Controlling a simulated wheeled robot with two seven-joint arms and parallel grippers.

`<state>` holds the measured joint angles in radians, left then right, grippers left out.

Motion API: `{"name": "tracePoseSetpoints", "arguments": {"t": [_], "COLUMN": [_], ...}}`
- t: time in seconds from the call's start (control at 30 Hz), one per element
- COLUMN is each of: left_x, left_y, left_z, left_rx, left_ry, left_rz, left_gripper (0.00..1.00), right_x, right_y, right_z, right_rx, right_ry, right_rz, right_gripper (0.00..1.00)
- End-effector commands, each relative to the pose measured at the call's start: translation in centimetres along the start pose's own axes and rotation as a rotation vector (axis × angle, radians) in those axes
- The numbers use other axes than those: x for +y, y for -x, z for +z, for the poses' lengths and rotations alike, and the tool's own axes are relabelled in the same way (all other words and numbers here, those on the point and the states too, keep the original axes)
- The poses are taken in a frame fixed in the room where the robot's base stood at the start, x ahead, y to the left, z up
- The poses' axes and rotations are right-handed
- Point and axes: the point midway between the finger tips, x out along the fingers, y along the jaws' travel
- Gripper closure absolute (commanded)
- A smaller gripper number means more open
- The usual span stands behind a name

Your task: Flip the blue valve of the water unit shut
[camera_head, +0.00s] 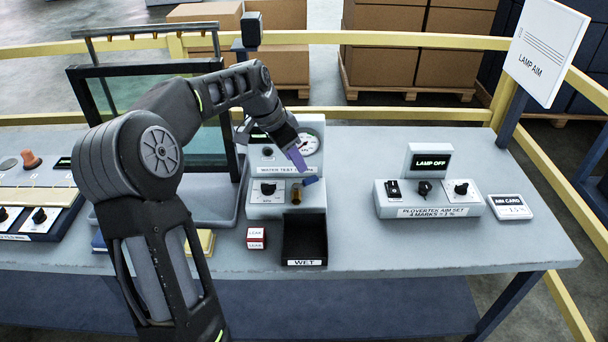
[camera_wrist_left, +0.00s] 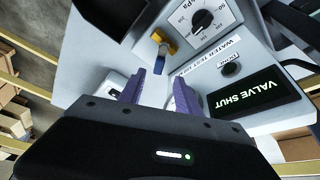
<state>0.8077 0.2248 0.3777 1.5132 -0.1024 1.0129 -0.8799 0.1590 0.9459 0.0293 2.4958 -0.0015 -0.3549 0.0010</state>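The water unit (camera_head: 275,207) is a pale box labelled WATER TEST, with a round gauge (camera_head: 309,145) and a dial (camera_head: 268,188). The wrist view shows the blue handle (camera_wrist_left: 160,62) just beyond my left gripper (camera_wrist_left: 168,82). The two purple fingers are apart with nothing clearly held between them. In the head view my left gripper (camera_head: 297,157) hangs just above the valve. A display (camera_wrist_left: 254,98) reads VALVE SHUT. My right gripper is not in view.
A black WET tray (camera_head: 304,252) and a small red-and-white LEAK block (camera_head: 256,238) sit in front of the unit. A lamp aim set (camera_head: 430,207) stands to the right. A dark frame (camera_head: 75,100) stands behind my arm. The bench between the units is clear.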

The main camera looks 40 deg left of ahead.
Motion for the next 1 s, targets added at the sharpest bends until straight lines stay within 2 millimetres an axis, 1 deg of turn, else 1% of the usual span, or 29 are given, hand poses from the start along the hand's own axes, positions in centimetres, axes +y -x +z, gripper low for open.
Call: {"name": "tracePoseSetpoints", "arguments": {"t": [0.17, 0.4, 0.53, 0.67, 0.9, 1.0], "left_x": [0.1, 0.1, 0.1, 0.1, 0.1, 0.1], "left_y": [-1.6, -5.4, -6.9, -7.6, -7.6, -7.6], "left_z": [0.1, 0.0, 0.0, 0.0, 0.0, 0.0], "left_rx": [-0.002, -0.001, 0.0, 0.001, 0.001, 0.001], "left_ry": [0.001, 0.0, 0.0, -0.001, 0.0, 0.0], "left_rz": [0.003, 0.005, 0.003, 0.002, 0.001, 0.001], "left_gripper": [0.6, 0.6, 0.6, 0.6, 0.6, 0.68], "right_x": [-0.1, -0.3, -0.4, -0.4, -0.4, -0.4], "right_y": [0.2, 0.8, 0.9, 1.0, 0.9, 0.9], "right_z": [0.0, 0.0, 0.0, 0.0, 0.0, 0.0], "right_rx": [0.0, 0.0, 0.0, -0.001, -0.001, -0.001], "right_ry": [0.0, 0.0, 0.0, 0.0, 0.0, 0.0], "right_rz": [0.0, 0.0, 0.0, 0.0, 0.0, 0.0], "right_gripper": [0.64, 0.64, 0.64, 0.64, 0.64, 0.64]}}
